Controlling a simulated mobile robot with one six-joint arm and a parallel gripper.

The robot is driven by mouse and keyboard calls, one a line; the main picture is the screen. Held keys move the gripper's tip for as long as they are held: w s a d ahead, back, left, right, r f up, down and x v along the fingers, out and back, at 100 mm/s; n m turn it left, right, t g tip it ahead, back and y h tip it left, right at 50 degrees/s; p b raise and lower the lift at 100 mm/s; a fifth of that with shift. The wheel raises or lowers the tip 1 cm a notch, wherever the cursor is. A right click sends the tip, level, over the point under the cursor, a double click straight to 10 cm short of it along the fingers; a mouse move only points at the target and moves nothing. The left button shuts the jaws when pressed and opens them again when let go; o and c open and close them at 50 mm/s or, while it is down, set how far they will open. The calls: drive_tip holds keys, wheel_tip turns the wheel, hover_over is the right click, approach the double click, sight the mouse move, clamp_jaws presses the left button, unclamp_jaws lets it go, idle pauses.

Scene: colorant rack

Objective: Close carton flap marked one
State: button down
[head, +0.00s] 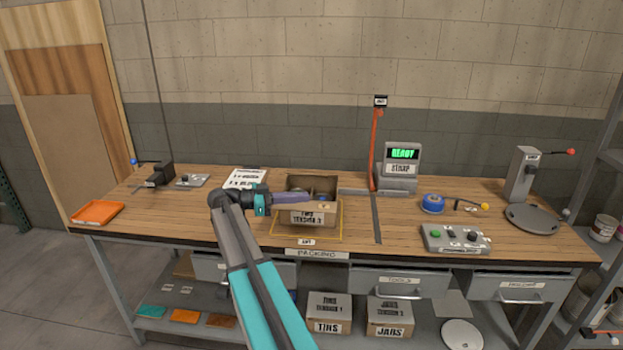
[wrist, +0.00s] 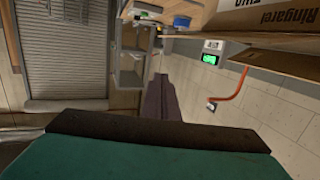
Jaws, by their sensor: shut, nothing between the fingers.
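An open brown carton (head: 288,207) stands on the packing bench, with a label on its front reading TINS TENSION. A back flap (head: 312,181) stands up, and the contents inside are partly hidden. A tan flap with a pale mark (head: 322,207) shows at the front; the mark is too small to read. My gripper (head: 308,199) is shut and empty, reaching in from the left across the carton opening; I cannot tell whether it touches a flap. In the wrist view its purple fingers (wrist: 160,95) are together, with cardboard panels (wrist: 275,75) at upper right, one lettered TWO.
A yellow outline (head: 341,232) surrounds the carton. A strap machine with a READY screen (head: 402,154) and a red upright (head: 376,150) stand behind right. A blue tape roll (head: 433,203) and a control box (head: 455,239) lie further right. A printed sheet (head: 245,178) lies at left.

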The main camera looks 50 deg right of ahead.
drive_tip(key=s+a+f+n+t+y+p, duration=0.1)
drive_tip(key=s+a+f+n+t+y, duration=0.3)
drive_tip(key=a+f, duration=0.6)
drive_tip(key=s+a+f+n+g, duration=0.1)
drive_tip(key=a+f+n, duration=0.45)
drive_tip(key=f, duration=0.85)
drive_tip(key=s+a+f+n+t+y+p, duration=0.1)
drive_tip(key=s+a+f+n+t+y, duration=0.15)
drive_tip(key=a+f+n, duration=0.75)
drive_tip(key=s+a+f+n+y+p, duration=0.1)
drive_tip(key=s+a+f+n+y, duration=0.1)
drive_tip(key=s+a+f, duration=0.7)
drive_tip(key=s+a+f+n+g+y, duration=0.1)
drive_tip(key=s+a+f+n+y, duration=0.2)
drive_tip(key=s+a, duration=1)
wheel_tip(320, 180, down, 6)
drive_tip(key=shift+s+a+r+y+p, duration=0.15)
drive_tip(key=shift+s+a+y+p, duration=0.2)
drive_tip(key=shift+a+y, duration=0.7)
drive_tip(key=shift+w+d+n+g, duration=0.2)
drive_tip(key=shift+w+n+g, duration=0.05)
